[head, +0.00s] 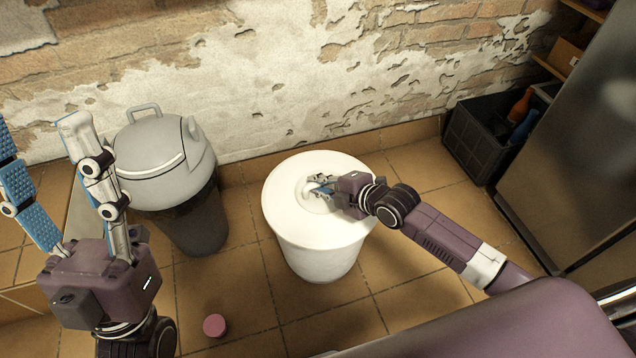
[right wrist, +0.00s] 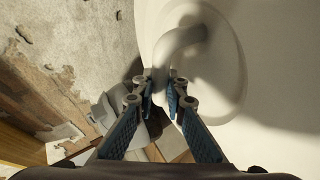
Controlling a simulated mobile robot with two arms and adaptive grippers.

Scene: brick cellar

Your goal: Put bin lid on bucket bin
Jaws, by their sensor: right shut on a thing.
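The white bucket bin (head: 320,265) stands on the tiled floor in the middle of the head view. The round white bin lid (head: 288,220) is over its top and covers the opening; I cannot tell whether it is fully seated. My right gripper (head: 318,187) is shut on the lid's handle, in the round recess at the lid's centre. In the right wrist view the curved handle (right wrist: 185,40) of the lid (right wrist: 275,90) reaches between my right fingertips (right wrist: 160,82). My left gripper (head: 38,130) is raised at the left, open and empty, away from the bin.
A dark bin with a grey lid (head: 150,165) stands left of the bucket, near the wall. A small pink cylinder (head: 214,325) is on the floor at the front. A black crate (head: 475,145) with bottles stands at the right wall. Floor right of the bucket is clear.

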